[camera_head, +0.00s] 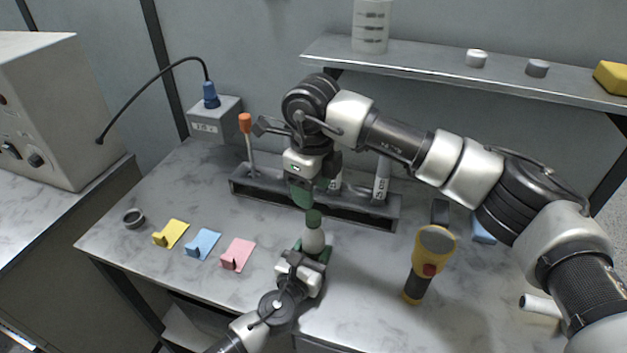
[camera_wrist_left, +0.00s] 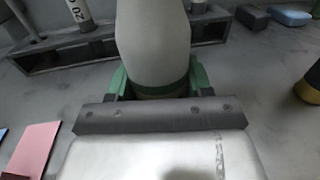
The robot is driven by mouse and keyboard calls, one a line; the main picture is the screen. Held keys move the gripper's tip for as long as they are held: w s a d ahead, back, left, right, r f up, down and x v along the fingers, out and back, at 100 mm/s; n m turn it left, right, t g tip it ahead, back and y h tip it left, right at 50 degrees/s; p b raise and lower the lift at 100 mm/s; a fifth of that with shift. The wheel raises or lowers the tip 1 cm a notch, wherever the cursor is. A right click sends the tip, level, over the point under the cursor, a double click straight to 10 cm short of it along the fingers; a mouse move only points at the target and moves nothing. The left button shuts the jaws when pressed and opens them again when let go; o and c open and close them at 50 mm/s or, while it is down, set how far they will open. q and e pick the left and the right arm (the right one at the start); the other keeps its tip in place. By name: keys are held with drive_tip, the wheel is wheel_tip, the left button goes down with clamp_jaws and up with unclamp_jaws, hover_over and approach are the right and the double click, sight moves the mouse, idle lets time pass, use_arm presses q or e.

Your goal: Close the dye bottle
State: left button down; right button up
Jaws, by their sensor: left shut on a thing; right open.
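The white dye bottle (camera_head: 313,240) stands upright near the front middle of the table, with a dark green cap (camera_head: 314,217) sitting on its top. I cannot tell how tight the cap is. My left gripper (camera_head: 312,253) is shut on the lower part of the bottle. In the left wrist view the bottle (camera_wrist_left: 153,45) rises between the green fingers, and its top is out of frame. My right gripper (camera_head: 303,195) is open just above and slightly left of the cap, pointing down, with no visible contact. Its fingertips partly overlap in the view.
A dark grey rack (camera_head: 350,206) with tubes and an orange-topped tool (camera_head: 246,124) stands behind the bottle. A yellow-and-black handheld device (camera_head: 432,257) lies to the right. A shelf (camera_head: 450,72) runs above.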

sight(313, 214)
drive_tip(key=n, duration=0.4)
drive_tip(key=shift+r, duration=0.15)
drive_tip(key=n, duration=0.4)
drive_tip(key=shift+r, duration=0.15)
drive_tip(key=n, duration=0.4)
drive_tip(key=shift+d+r, duration=0.1)
drive_tip(key=n, duration=0.4)
drive_tip(key=shift+r, duration=0.1)
drive_tip(key=shift+f, duration=4.05)
drive_tip(key=shift+c, duration=0.3)
